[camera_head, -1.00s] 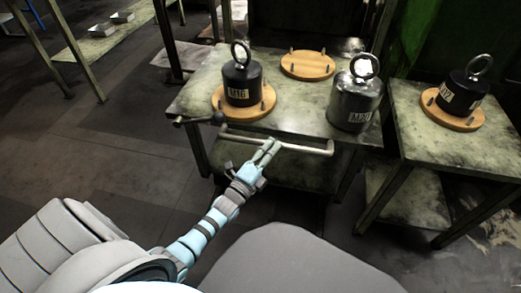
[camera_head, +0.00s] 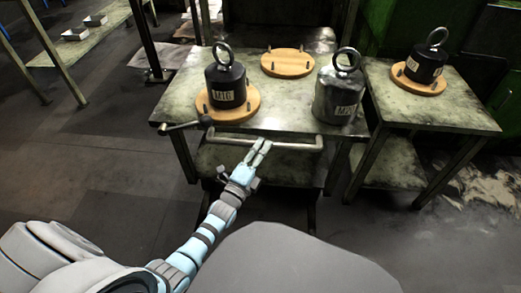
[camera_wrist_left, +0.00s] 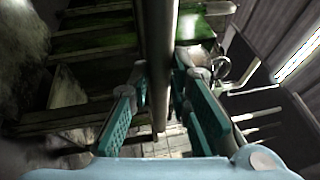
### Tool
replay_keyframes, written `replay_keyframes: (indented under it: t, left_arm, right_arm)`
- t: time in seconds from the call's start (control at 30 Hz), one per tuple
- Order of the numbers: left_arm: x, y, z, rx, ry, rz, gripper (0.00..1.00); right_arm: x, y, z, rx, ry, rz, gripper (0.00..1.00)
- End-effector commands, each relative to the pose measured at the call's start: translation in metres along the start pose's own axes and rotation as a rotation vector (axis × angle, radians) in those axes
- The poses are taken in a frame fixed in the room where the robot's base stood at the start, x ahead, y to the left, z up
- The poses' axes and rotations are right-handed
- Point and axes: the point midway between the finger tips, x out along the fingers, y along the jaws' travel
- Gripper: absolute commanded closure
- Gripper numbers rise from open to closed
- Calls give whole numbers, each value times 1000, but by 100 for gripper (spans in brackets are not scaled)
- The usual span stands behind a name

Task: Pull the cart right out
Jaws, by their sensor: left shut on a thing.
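The cart (camera_head: 290,115) is a worn metal table on legs with a lower shelf and a pale handle bar (camera_head: 296,146) along its front edge. My left gripper (camera_head: 259,152) is at the handle, left of its middle, shut on the bar. In the left wrist view the bar (camera_wrist_left: 159,60) runs between the two teal fingers of my left gripper (camera_wrist_left: 160,105). On the cart top, a black M16 weight (camera_head: 226,88) with a ring stands on a wooden disc. A grey ringed weight (camera_head: 338,98) stands at the right. My right gripper is out of view.
A side table (camera_head: 440,110) with a black weight (camera_head: 425,66) on a wooden disc stands close at the cart's right. An empty wooden disc (camera_head: 287,62) lies at the cart's back. Floor (camera_head: 90,175) is clear at left.

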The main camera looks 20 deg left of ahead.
Motion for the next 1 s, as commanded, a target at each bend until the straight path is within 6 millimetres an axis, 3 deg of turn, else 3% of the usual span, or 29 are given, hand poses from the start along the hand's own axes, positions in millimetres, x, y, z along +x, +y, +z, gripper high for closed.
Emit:
replay_keyframes:
  t: [0.07,0.1,0.2,0.57,1.0]
  left_arm:
    - [3,-7,-1,-1,0,-19,100]
    - [2,-7,0,-1,0,-19,77]
    - [2,-6,0,-1,-1,-16,62]
    - [-6,-1,0,0,-1,-5,62]
    - [-109,-2,-1,-1,1,-8,62]
  right_arm:
    - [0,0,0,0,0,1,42]
    - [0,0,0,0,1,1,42]
    - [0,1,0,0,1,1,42]
    - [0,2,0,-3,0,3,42]
    - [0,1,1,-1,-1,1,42]
